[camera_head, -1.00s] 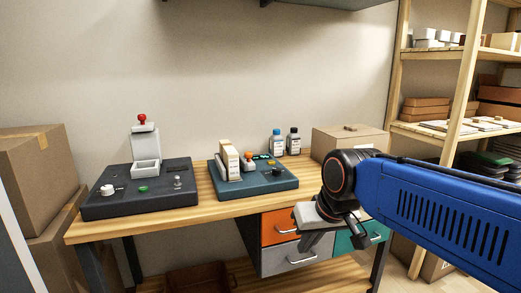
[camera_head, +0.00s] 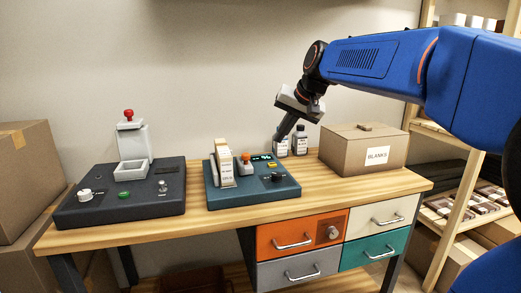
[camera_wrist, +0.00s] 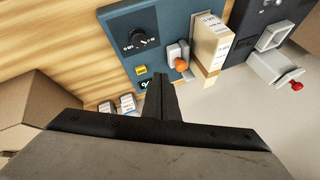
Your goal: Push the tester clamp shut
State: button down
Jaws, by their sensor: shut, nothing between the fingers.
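The tester (camera_head: 225,197) is a teal box on the bench, with a green-lit display and a black dial. Its small clamp (camera_head: 246,166) is grey with an orange knob on top, standing up in the head view. The clamp also shows in the wrist view (camera_wrist: 176,52), with the orange knob pointing toward my fingers. My gripper (camera_head: 280,137) is shut and empty, above and to the right of the clamp, apart from it. In the wrist view its fingertips (camera_wrist: 159,80) lie just left of and below the orange knob.
A cream-coloured upright block (camera_head: 225,163) stands left of the clamp. A dark press unit (camera_head: 120,208) with a red-knobbed lever is further left. Bottles (camera_head: 300,142) and a BLANKS carton (camera_head: 350,150) stand right of the tester. Bench wood in front of the tester is clear.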

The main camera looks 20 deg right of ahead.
aim_at(244, 162)
jog(key=shift+w+d+r, duration=0.15)
jog(key=shift+w+r, duration=0.1)
jog(key=shift+w, duration=0.3)
jog(key=x, duration=0.9)
jog(key=shift+w+f, duration=0.2)
jog(key=shift+f, duration=0.15)
jog(key=shift+w+a+f, duration=0.1)
jog(key=shift+w+a, duration=0.15)
jog(key=shift+a, duration=0.3)
jog(key=shift+w+a+f, duration=0.1)
jog(key=shift+w+a, duration=0.2)
jog(key=shift+a, duration=0.25)
jog(key=shift+w+a, duration=0.45)
jog(key=shift+a, duration=0.35)
